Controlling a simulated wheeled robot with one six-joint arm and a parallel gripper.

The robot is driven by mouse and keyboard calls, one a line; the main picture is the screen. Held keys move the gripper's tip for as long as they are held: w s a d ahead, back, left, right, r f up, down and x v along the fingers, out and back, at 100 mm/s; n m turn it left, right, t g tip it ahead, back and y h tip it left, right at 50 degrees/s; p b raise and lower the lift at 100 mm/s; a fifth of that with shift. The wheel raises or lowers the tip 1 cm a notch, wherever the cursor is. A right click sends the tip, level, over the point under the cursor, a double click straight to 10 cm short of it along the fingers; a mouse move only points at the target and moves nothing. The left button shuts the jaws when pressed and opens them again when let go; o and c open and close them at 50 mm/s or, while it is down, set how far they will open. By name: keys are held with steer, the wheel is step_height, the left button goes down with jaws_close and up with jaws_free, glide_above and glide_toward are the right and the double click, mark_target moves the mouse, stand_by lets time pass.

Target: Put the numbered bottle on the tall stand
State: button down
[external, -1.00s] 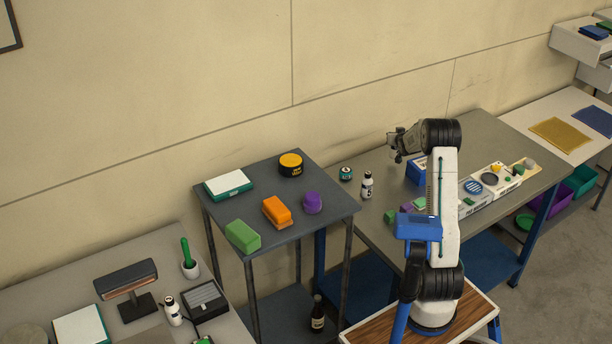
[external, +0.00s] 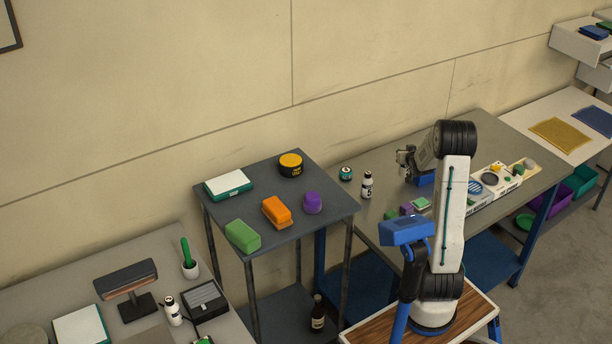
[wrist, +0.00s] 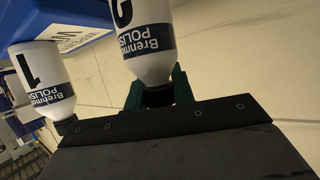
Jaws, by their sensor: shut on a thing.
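My gripper (wrist: 160,92), with green fingers, is shut on the neck end of a white polish bottle (wrist: 147,45) with a dark blue label. That bottle's number is cut off by the top edge of the wrist view. A second white polish bottle (wrist: 42,85), numbered 1, is just left of it. In the external view, my gripper (external: 406,163) is low over the workbench, and I cannot make out the held bottle there. Another numbered bottle (external: 367,185) stands upright left of my gripper. The tall stand (external: 325,217) appears to be the dark grey table at centre.
The stand's top holds a green block (external: 242,236), an orange block (external: 277,212), a purple object (external: 312,202), a yellow-and-black tin (external: 290,164) and a white-and-green box (external: 228,184). A blue box (wrist: 62,22) is beside the bottles. A small tin (external: 346,174) sits on the workbench.

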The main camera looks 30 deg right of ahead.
steer(key=shift+w+a+r, duration=0.1)
steer(key=shift+w+a, duration=0.15)
steer(key=shift+a, duration=0.1)
steer(key=w+a+r+n+t+y, duration=0.1)
steer(key=a+r+n+y, duration=0.25)
steer(key=a+r, duration=0.8)
steer(key=a+r+n+t+y, duration=0.1)
steer(key=a+r+n+y, duration=0.25)
steer(key=a+r, duration=0.75)
steer(key=s+a+r+n+g+y, duration=0.1)
steer(key=s+a+n+g+y, duration=0.2)
steer(key=s+a, duration=0.6)
steer(key=s+a+r+n+y, duration=0.1)
steer(key=s+a+n+y, duration=0.3)
steer(key=a, duration=0.9)
steer(key=s+a+f, duration=0.2)
steer(key=s+f, duration=0.3)
steer(key=s, duration=0.1)
steer(key=w+a+f, duration=0.1)
steer(key=w+f, duration=0.1)
steer(key=w, duration=0.6)
steer(key=w+a+f, duration=0.1)
steer(key=w+f, duration=0.1)
steer(key=w, duration=0.6)
steer(key=shift+w+f+m+g+y, duration=0.15)
steer(key=shift+m+g+y, duration=0.15)
steer(key=shift+f, duration=0.15)
